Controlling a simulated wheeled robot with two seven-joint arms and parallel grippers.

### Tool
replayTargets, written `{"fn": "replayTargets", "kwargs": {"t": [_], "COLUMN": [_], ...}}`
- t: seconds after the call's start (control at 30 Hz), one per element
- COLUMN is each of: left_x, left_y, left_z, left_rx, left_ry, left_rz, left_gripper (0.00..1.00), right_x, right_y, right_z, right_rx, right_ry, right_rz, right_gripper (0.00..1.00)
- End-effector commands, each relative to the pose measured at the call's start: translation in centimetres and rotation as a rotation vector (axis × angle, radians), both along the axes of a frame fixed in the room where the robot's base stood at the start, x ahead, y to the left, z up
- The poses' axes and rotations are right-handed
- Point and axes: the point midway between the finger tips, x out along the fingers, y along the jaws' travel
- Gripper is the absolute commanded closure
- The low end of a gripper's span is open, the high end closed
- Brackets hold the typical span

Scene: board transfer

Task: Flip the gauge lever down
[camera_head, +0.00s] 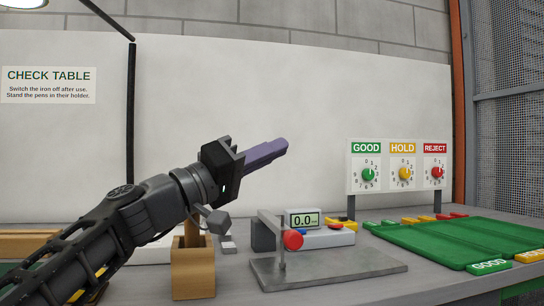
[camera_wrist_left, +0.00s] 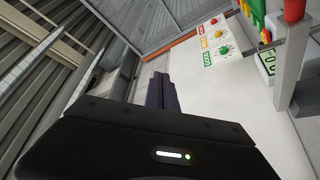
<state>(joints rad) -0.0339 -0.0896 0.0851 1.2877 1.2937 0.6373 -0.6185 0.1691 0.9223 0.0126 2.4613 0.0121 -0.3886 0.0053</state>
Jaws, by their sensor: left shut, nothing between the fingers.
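The gauge (camera_head: 306,220) has a small display reading 0.0 and stands behind a grey metal plate (camera_head: 330,268). Its lever shows as a red knob (camera_head: 292,240) beside a thin grey post, left of and below the display. I cannot tell the lever's exact angle. In the left wrist view the red knob (camera_wrist_left: 293,10) is at the top right, by a grey bar. My left gripper (camera_head: 283,147) has its purple fingers shut and empty, raised above the gauge and apart from the lever. The fingers also show in the left wrist view (camera_wrist_left: 160,90). My right gripper is out of view.
A wooden holder (camera_head: 193,272) stands left of the plate. A dial panel (camera_head: 398,184) marked GOOD, HOLD and REJECT stands behind right. A green board (camera_head: 455,240) lies at the right, with coloured tags around it. The air above the gauge is clear.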

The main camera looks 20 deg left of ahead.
Motion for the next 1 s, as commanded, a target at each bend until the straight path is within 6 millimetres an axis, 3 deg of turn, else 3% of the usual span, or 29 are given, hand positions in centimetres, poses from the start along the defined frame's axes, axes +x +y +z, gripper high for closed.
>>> {"fn": "replayTargets", "kwargs": {"t": [0.03,0.2,0.4,1.0], "left_x": [0.0,0.0,0.0,0.0], "left_y": [0.0,0.0,0.0,0.0], "left_z": [1.6,4.8,7.2,7.5], "left_rx": [0.000,0.001,0.001,0.000], "left_ry": [-0.001,-0.002,-0.002,0.000], "left_rz": [0.000,0.000,0.000,0.000], "left_gripper": [1.00,1.00,1.00,1.00], "right_x": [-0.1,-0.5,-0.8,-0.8], "right_y": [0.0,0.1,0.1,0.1], "right_z": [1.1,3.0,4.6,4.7], "right_rx": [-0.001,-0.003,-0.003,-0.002], "right_ry": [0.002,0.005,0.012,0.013], "right_rz": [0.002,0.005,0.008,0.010], "right_gripper": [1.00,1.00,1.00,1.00]}}
